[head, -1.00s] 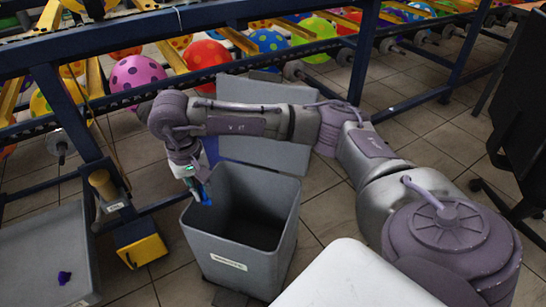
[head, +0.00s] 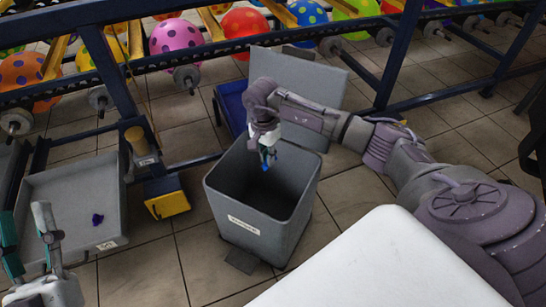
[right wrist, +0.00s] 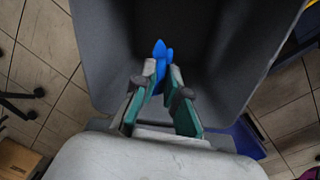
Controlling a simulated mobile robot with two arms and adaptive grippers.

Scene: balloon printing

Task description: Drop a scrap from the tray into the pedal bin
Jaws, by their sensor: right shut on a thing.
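My right gripper (head: 266,152) is shut on a blue scrap (right wrist: 160,52) and points down over the open mouth of the grey pedal bin (head: 240,215). The scrap sits between the fingertips in the right wrist view, with the dark bin interior below it. The bin's lid (head: 322,85) stands raised at the back. A purple scrap (head: 98,219) lies in the grey tray (head: 70,185) at the left. My left gripper (head: 27,225) is at the lower left, over the tray's near left part, its fingers apart and empty.
A blue rack frame (head: 125,60) with colourful balloons runs across the back. A yellow block (head: 167,197) and a blue container (head: 232,105) are near the bin. A white surface (head: 375,270) fills the front. Tiled floor is clear right of the bin.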

